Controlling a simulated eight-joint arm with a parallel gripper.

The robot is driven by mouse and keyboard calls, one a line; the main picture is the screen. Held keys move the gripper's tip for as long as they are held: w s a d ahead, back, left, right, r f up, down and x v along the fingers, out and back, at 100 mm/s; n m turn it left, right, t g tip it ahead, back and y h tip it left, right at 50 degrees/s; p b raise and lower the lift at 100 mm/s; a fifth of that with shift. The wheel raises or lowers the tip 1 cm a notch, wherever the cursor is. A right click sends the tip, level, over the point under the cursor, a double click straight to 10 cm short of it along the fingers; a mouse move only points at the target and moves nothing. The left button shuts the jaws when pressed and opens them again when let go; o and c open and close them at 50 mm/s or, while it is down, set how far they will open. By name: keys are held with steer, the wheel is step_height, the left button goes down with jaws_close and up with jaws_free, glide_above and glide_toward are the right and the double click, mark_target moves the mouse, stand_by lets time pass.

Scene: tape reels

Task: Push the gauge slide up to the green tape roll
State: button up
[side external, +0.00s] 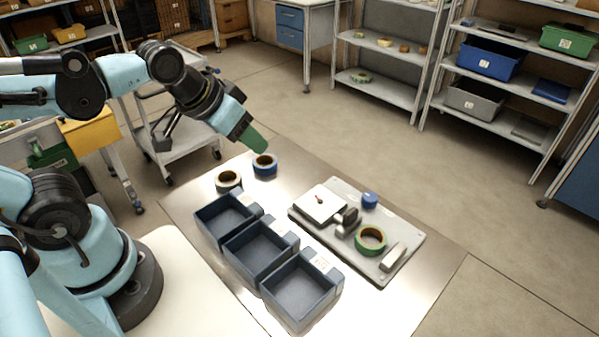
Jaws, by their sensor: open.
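The green tape roll (370,240) lies flat on the grey board (352,268) on the metal table. A dark block (347,220) sits on the board just up and left of the roll. A pale bar (393,257) lies on the board to the lower right of the roll. I cannot tell for certain which of these two is the gauge slide, or whether either touches the roll. My gripper (254,141), with green fingers, is open and raised above the table's far left part, well away from the board. Nothing shows between its fingers.
Shelves stand behind.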

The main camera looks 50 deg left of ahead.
steer(key=w+d+r+g, duration=0.3)
steer(key=w+d+g, duration=0.15)
steer(key=d, duration=0.35)
steer(key=g, duration=0.2)
glide_above(351, 211)
steer(key=f, duration=0.2)
step_height(351, 211, down, 11)
steer(key=shift+f, duration=0.15)
